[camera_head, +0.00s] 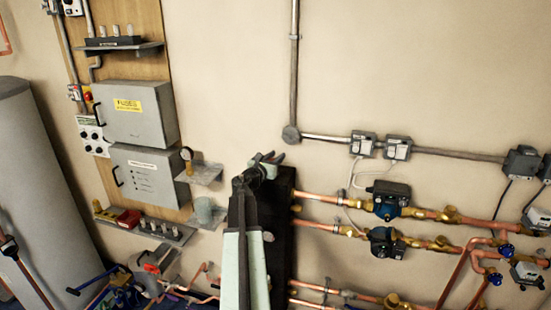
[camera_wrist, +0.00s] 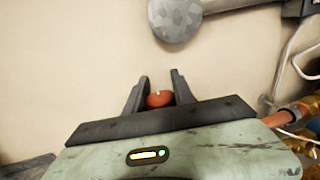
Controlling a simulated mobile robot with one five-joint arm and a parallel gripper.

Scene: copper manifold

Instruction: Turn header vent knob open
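The vent knob (camera_wrist: 160,99) is a small round red-orange knob. In the wrist view it sits between the two dark fingers of my gripper (camera_wrist: 160,77), close to the palm. The fingers are apart, one on each side of the knob, and I cannot tell if they press on it. In the head view my gripper (camera_head: 268,158) is at the top of the black upright header (camera_head: 281,225) against the wall. The knob is hidden there behind the gripper and arm.
Copper pipes with pumps (camera_head: 389,200) run right from the header. A grey conduit with a round junction box (camera_head: 291,134) is above it. Grey boxes (camera_head: 135,113) and small shelves (camera_head: 205,173) are on the left.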

